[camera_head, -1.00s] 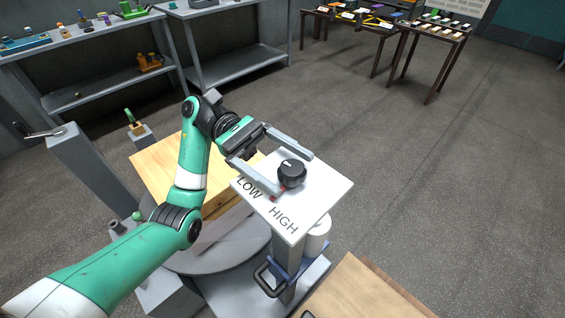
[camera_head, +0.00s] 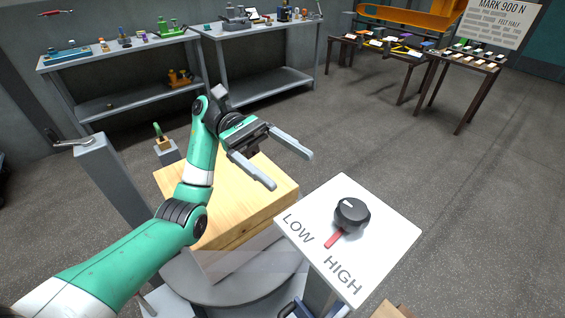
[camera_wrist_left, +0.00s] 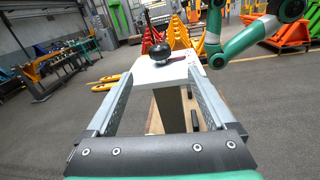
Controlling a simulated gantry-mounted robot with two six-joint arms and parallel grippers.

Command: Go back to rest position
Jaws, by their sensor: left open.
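My left gripper (camera_head: 292,169) is open and empty. In the head view it is up and to the left of the black knob (camera_head: 351,214), apart from it. The knob sits on a white panel (camera_head: 385,240) marked LOW and HIGH, with a red pointer (camera_head: 336,239) beside it. In the left wrist view the knob (camera_wrist_left: 160,53) and panel (camera_wrist_left: 165,74) show beyond and between the open fingers. A green arm, likely my right one, shows at the upper right of that view, but its gripper jaws are not visible.
A wooden block (camera_head: 225,215) on a round grey base is below my left arm. A grey post (camera_head: 112,180) with a lever stands at left. Grey shelves (camera_head: 130,62) and dark tables (camera_head: 440,75) line the back. Open floor lies at right.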

